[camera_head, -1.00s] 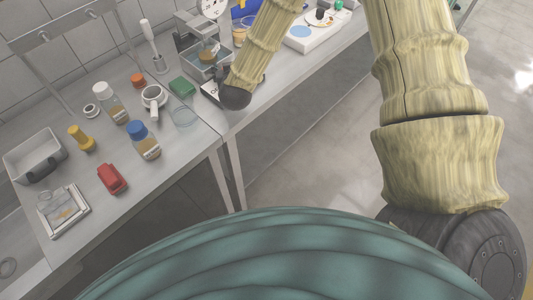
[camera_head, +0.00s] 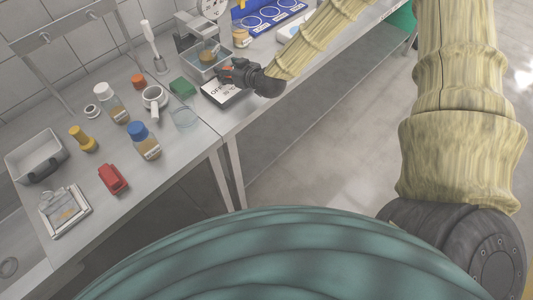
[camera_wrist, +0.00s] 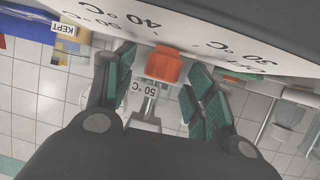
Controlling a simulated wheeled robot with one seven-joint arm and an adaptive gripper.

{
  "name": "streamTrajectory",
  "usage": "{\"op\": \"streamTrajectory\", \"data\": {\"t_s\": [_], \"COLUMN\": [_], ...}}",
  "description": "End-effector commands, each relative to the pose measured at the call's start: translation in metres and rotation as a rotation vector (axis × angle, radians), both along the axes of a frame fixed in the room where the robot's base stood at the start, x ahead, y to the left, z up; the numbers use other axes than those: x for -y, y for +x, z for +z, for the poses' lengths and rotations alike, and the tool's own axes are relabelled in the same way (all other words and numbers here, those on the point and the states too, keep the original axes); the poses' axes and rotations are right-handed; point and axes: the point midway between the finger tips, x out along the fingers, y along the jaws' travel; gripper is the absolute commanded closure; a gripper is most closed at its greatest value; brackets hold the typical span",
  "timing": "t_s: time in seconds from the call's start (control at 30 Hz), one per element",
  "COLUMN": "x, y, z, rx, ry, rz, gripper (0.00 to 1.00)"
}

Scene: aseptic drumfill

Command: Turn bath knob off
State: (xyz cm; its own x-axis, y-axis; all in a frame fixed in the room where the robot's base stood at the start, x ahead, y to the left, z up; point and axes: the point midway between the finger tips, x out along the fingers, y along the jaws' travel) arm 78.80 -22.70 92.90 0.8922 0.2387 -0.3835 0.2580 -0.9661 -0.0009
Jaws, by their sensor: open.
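The bath (camera_head: 203,72) is an open metal basin on the bench, holding a beaker with amber liquid (camera_head: 208,53). A white dial panel (camera_head: 222,92) marked "OFF" is in front of it. The wrist view shows the panel (camera_wrist: 215,25) close up, with 30, 40 and 50 °C marks. The orange knob (camera_wrist: 163,64) is between my fingers there; a bit of orange shows in the head view (camera_head: 228,70). My gripper (camera_head: 230,74) is open at the panel. In the wrist view its green-padded fingers (camera_wrist: 161,78) flank the knob with gaps on both sides.
A green block (camera_head: 182,87), a glass dish (camera_head: 185,118) and a white mug (camera_head: 154,97) stand left of the panel. Bottles, a red item (camera_head: 113,179) and a grey tub (camera_head: 35,155) are farther left. A blue rack (camera_head: 268,15) is behind right. The bench's front edge is near my wrist.

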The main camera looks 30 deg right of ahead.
Motion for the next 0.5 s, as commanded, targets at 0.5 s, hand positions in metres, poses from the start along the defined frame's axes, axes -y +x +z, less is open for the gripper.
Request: {"op": "streamTrajectory", "data": {"t_s": [0.5], "x": [0.0044], "y": [-0.0032], "z": [0.0026], "rx": [0.002], "ry": [-0.001], "rz": [0.182], "gripper": [0.46]}}
